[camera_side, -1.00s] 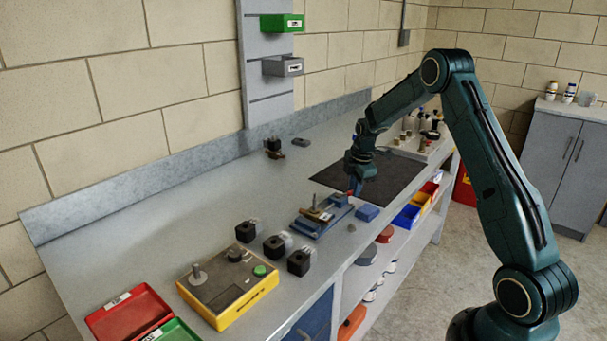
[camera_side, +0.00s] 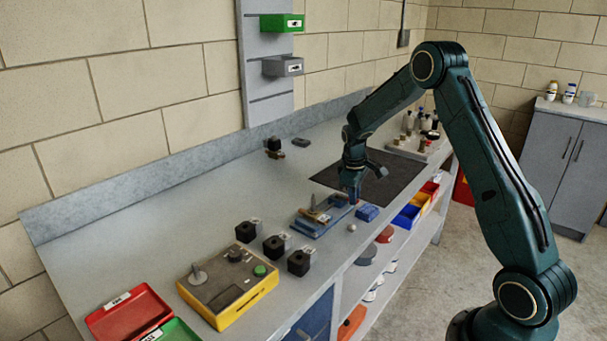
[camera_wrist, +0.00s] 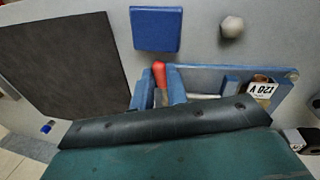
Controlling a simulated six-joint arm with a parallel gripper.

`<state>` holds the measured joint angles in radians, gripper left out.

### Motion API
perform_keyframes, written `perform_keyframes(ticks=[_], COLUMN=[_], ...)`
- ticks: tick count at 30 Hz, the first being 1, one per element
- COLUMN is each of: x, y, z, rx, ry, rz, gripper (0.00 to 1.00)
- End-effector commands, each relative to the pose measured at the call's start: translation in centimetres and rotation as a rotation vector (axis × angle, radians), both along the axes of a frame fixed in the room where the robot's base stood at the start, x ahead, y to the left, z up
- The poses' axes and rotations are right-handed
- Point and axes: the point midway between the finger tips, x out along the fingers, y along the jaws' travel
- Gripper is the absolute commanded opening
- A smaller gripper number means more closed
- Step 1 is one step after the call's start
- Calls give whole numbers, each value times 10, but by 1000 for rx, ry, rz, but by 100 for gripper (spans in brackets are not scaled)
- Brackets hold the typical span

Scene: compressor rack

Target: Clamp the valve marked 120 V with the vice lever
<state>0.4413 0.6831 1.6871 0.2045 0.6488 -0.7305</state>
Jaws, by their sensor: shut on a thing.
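The blue vice (camera_side: 312,228) stands on the bench and also shows in the wrist view (camera_wrist: 210,77). A valve (camera_side: 318,214) with brass-coloured parts sits in it. In the wrist view the valve's white label (camera_wrist: 262,90) is upside down and appears to read 120 V. The red-tipped vice lever (camera_wrist: 160,70) shows between my fingers. My gripper (camera_wrist: 160,84) is shut on the lever at the vice's end; in the side view my gripper (camera_side: 353,198) hides most of the lever. I cannot tell whether the vice jaw touches the valve.
A blue block (camera_side: 367,212) and a small grey knob (camera_side: 351,228) lie close to the vice. Several black valves (camera_side: 275,246) stand left of it, near a yellow control box (camera_side: 227,285). A dark mat (camera_side: 400,172) lies behind my gripper. Red and green trays (camera_side: 128,312) are front left.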

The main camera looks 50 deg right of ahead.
Motion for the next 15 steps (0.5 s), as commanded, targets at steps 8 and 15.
perform_keyframes(ticks=[8,15], x=[-1,-1], y=[6,6], z=[0,0], rx=[0,1], ry=[4,4], rz=[-106,-123], gripper=[0,0])
